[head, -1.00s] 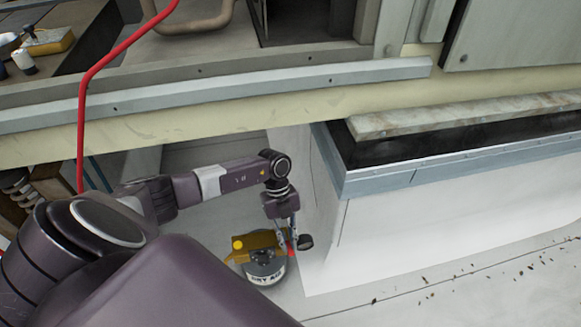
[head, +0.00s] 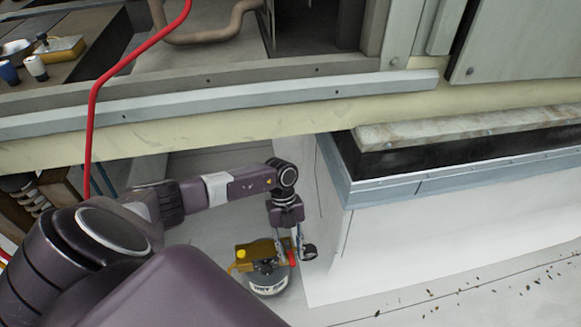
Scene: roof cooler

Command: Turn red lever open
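The red lever (head: 291,258) is small in the head view, at the right side of a brass-yellow valve body (head: 258,249). The valve sits on a round grey base with a white lettered band (head: 268,288) on the floor. My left gripper (head: 289,254) points down over the valve's right side. Its two fingers look apart, with the red lever showing between or just behind their tips. Whether they touch the lever is too small to tell. A small dark round part (head: 309,252) is just right of the fingers. My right gripper is out of view.
A white curb with a grey metal rim (head: 400,188) stands close to the right of the valve. A cream beam (head: 230,133) runs behind. A red hose (head: 91,130) hangs at left. Pale floor with scattered debris (head: 440,300) lies open at lower right.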

